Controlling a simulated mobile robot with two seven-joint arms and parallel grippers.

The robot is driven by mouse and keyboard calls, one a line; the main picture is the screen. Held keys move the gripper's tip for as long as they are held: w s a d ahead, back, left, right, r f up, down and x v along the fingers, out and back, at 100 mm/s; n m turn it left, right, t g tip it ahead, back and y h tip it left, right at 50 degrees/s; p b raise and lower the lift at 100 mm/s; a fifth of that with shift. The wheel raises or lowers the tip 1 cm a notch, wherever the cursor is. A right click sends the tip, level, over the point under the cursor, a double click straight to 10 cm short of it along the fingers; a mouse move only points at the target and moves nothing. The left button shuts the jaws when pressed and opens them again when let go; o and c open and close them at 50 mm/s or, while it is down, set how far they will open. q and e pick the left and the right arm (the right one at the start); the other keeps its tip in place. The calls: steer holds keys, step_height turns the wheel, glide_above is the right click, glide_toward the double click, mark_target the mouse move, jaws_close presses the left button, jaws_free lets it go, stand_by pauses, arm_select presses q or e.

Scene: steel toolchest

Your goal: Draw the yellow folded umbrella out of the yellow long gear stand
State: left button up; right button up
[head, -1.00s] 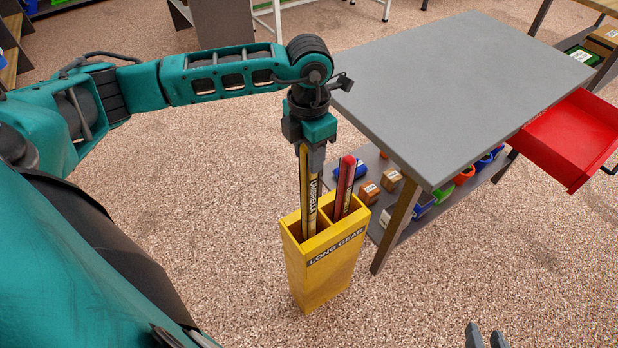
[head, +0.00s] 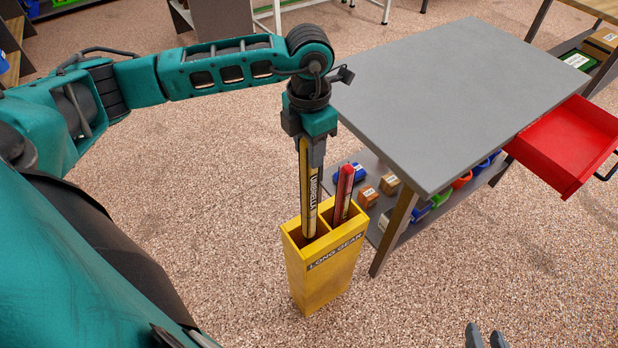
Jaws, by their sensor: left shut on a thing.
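The yellow folded umbrella (head: 309,205) stands upright in the left compartment of the yellow long gear stand (head: 325,276), its lower part hidden inside. My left gripper (head: 311,150) is above the stand, pointing down and shut on the umbrella's upper end. A red long item (head: 343,192) stands in the stand's right compartment, beside the umbrella and apart from it. My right gripper (head: 486,338) shows only as fingertips at the bottom edge, with a gap between them and nothing seen in it.
A grey-topped table (head: 450,95) stands right behind the stand, with small boxes and coloured bins on its lower shelf (head: 388,222). A red drawer (head: 568,145) is pulled out at its right. The speckled floor left of the stand is clear.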

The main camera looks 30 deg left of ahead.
arm_select(q)
steer(key=shift+r, duration=0.25)
steer(key=shift+r+p, duration=0.45)
steer(key=shift+r, duration=2.05)
